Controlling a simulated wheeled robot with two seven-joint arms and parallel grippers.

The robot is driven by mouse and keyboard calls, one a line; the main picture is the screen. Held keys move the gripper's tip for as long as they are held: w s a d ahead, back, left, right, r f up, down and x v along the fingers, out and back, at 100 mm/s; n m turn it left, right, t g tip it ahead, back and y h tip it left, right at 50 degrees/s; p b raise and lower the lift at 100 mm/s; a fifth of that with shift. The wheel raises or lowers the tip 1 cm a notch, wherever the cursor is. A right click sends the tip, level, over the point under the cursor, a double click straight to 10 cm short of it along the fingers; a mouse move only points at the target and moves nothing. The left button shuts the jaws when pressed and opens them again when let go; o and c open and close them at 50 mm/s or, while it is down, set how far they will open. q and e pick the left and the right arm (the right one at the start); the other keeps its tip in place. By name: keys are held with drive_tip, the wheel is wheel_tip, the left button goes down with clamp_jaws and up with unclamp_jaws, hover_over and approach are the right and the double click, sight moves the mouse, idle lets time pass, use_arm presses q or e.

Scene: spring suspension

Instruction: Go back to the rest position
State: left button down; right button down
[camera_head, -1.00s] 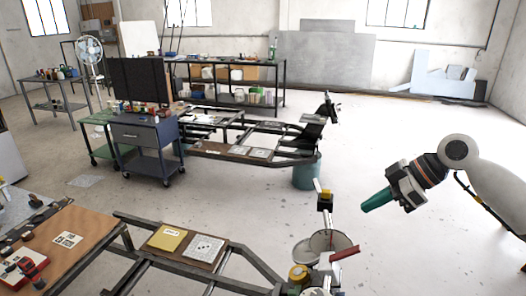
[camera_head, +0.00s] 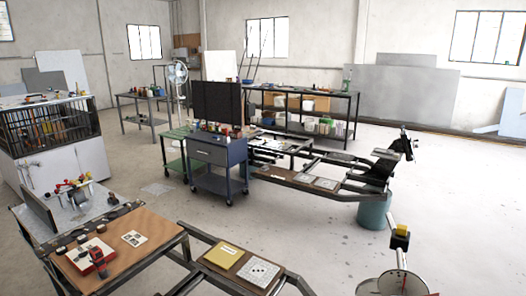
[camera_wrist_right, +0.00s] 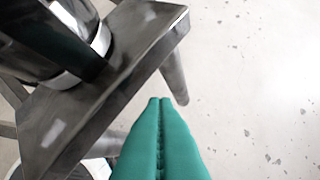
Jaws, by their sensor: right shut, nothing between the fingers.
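My right gripper (camera_wrist_right: 161,104) shows in the right wrist view as two teal fingers pressed together, with nothing between them. It points toward a dark metal plate-like frame (camera_wrist_right: 110,75) and the pale speckled floor (camera_wrist_right: 255,90). A dark cylindrical part (camera_wrist_right: 45,35) with a shiny ring sits on that frame. I cannot tell whether the fingertips touch the frame. In the head view neither of my grippers is visible.
A wooden-topped bench (camera_head: 165,246) with a red device (camera_head: 97,258) stands at front left. A metal frame with a yellow pad (camera_head: 222,257) extends right. A blue-grey cart (camera_head: 212,152) and teal bin (camera_head: 374,212) stand behind. Floor at right is open.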

drive_tip(key=s+a+f+g, duration=0.1)
drive_tip(key=s+a+f, duration=0.2)
drive_tip(key=s+f, duration=0.65)
drive_tip(key=s+a+f+g+b, duration=0.1)
drive_tip(key=s+a+f, duration=0.3)
drive_tip(key=s, duration=0.5)
drive_tip(key=s+a+f+g, duration=0.1)
drive_tip(key=s+a+f, duration=0.4)
drive_tip(key=s+a, duration=0.2)
drive_tip(key=s+a+f+n+g+b, duration=0.1)
drive_tip(key=s+a+f, duration=0.4)
drive_tip(key=s, duration=0.6)
drive_tip(key=shift+s+a+f+b, duration=0.15)
drive_tip(key=shift+s+a+b, duration=0.05)
drive_tip(key=shift+a+b, duration=0.15)
